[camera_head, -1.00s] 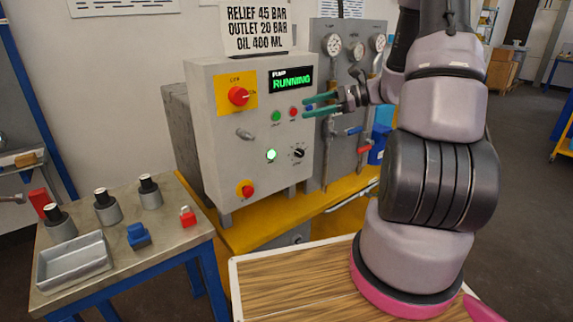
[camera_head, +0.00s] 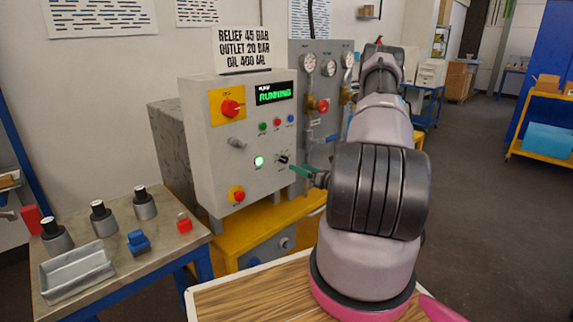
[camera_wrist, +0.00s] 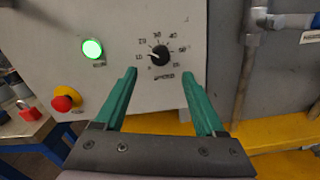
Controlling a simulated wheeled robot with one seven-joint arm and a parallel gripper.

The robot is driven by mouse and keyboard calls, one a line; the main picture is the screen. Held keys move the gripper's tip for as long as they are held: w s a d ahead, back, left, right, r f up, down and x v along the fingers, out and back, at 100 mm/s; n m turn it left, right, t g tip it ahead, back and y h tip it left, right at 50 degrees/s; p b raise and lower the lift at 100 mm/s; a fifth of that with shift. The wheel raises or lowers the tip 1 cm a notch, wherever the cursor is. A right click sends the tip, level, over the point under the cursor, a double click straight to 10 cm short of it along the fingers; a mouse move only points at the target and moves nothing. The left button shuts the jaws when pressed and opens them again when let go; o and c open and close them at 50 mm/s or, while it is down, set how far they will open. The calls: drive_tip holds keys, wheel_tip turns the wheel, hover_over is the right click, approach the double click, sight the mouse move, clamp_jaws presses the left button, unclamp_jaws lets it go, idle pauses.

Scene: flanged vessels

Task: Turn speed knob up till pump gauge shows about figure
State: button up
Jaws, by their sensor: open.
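The black speed knob (camera_head: 283,159) sits low on the right of the grey control box's front. In the wrist view the speed knob (camera_wrist: 160,55) has a numbered scale around it, and its pointer is toward the low figures on the left. My gripper (camera_head: 294,169) has green fingers near the knob; in the wrist view my gripper (camera_wrist: 158,82) is open and empty, with the knob ahead between its fingers and apart from them. Several round gauges, one of them a gauge (camera_head: 308,63), are on the grey panel behind; their readings are too small to tell.
The box display (camera_head: 273,93) reads RUNNING. A lit green button (camera_wrist: 92,49) is left of the knob, and a red emergency button (camera_wrist: 66,98) is lower left. A sign (camera_head: 243,47) gives relief and outlet pressures. Pipes (camera_wrist: 250,60) run to the right.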

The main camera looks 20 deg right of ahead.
sight(286, 161)
drive_tip(key=x, duration=0.7)
drive_tip(key=shift+w, duration=0.1)
clamp_jaws()
